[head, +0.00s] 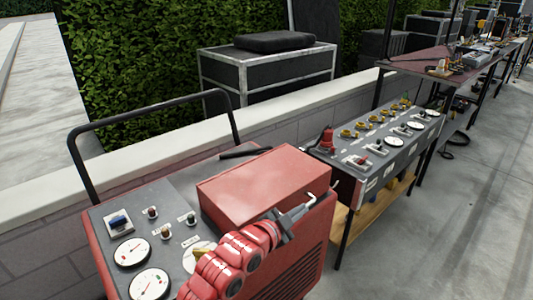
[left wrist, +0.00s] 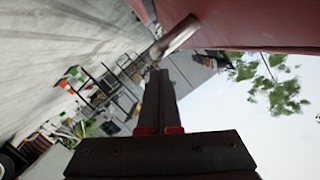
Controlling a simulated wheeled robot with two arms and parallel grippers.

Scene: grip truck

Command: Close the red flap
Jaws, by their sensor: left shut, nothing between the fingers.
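The red flap (head: 262,180) is the box-like lid on top of the red machine (head: 312,245) in the head view. I cannot tell whether it is fully down. My left gripper (head: 311,203) is at its front right corner, shut and empty. A bent metal handle (head: 327,190) shows just beyond the fingertips. In the left wrist view the shut fingers (left wrist: 158,75) point at a metal handle (left wrist: 176,38) beside a red panel (left wrist: 270,22). Whether the fingers touch the handle or flap is unclear. My right gripper is not in view.
The machine's panel (head: 165,205) has gauges and knobs left of the flap, with a black tubular rail (head: 150,112) behind. A low wall (head: 270,110) runs behind. A second control bench (head: 385,140) stands to the right. The floor (head: 450,220) at right is clear.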

